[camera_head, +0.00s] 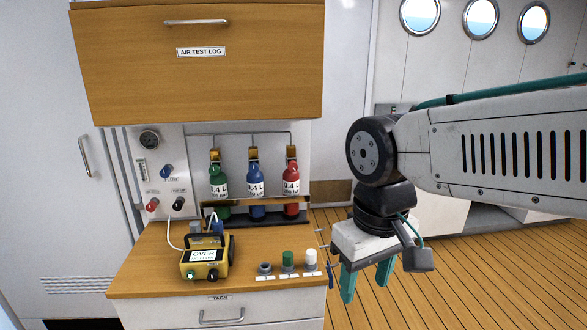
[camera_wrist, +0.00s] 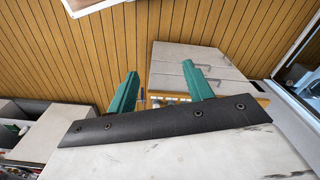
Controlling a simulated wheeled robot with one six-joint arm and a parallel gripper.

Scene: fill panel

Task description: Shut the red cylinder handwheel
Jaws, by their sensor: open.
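The red cylinder (camera_head: 291,205) stands upright at the right end of a row in the head view, beside a blue cylinder (camera_head: 256,186) and a green cylinder (camera_head: 218,182). A brass-coloured fitting (camera_head: 291,154) sits at its top; the handwheel is too small to make out clearly. My gripper (camera_head: 366,280) points down, to the right of and nearer than the cylinders, off the counter's right side. Its two teal fingers are apart with nothing between them. They also show in the wrist view (camera_wrist: 161,70). No cylinder can be recognised there.
On the wooden counter (camera_head: 160,275) stand a yellow device (camera_head: 206,262) reading OVER and several small caps (camera_head: 288,258). A wooden cabinet (camera_head: 200,60) labelled AIR TEST LOG overhangs the cylinders. A gauge panel (camera_head: 160,170) is at left. Plank floor (camera_head: 450,280) at right is open.

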